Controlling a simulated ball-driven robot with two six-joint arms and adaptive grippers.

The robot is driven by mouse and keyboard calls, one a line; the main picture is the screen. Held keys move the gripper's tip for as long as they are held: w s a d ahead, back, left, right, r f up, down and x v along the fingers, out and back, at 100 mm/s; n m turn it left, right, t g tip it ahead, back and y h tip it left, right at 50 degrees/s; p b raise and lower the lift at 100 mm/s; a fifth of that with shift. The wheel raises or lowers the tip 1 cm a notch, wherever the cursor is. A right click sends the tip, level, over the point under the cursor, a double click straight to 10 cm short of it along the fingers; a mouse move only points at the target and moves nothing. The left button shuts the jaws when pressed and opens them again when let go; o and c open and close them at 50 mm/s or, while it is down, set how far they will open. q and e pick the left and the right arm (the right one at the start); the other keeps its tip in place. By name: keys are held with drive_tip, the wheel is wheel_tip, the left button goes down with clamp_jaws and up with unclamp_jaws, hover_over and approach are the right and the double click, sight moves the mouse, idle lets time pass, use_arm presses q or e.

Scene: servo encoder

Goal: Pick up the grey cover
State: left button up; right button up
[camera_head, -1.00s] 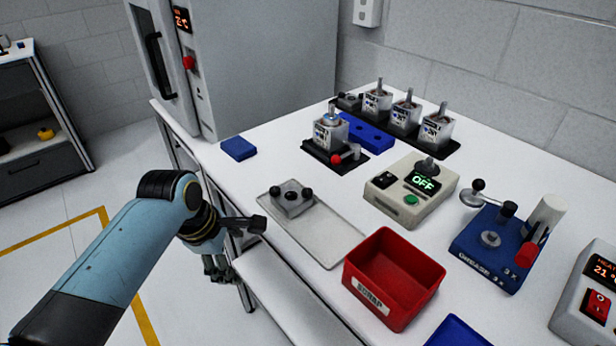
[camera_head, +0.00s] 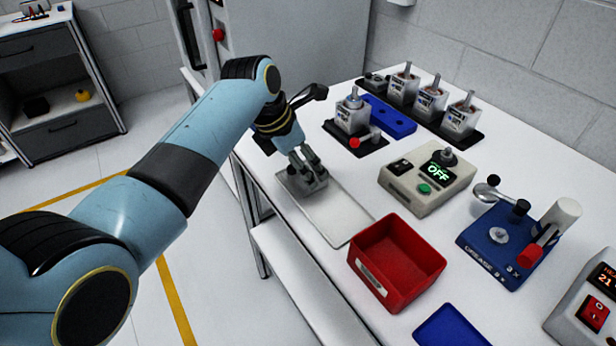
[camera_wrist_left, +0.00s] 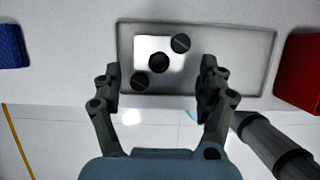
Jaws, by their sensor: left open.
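The grey cover (camera_wrist_left: 148,48) is a small flat piece with dark round knobs on it. It lies at one end of a shallow metal tray (camera_head: 342,215) on the white table. In the head view the cover (camera_head: 310,186) is partly hidden by my left gripper (camera_head: 311,168), which is just above it. In the left wrist view my left gripper (camera_wrist_left: 160,76) is open, its fingers apart on either side of the near part of the cover. No grip on the cover shows. My right gripper is not in view.
A red bin (camera_head: 397,262) stands just right of the tray. A beige tester (camera_head: 427,183) reading OFF and a black fixture (camera_head: 356,137) with a servo stand behind. A blue grease station (camera_head: 500,245) is at right. The table's front edge runs close to the tray.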

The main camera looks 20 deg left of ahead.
use_arm(q)
drive_tip(key=x, duration=0.3)
drive_tip(key=shift+a+f, duration=0.1)
drive_tip(key=shift+f, duration=0.3)
drive_tip(key=shift+c, duration=0.2)
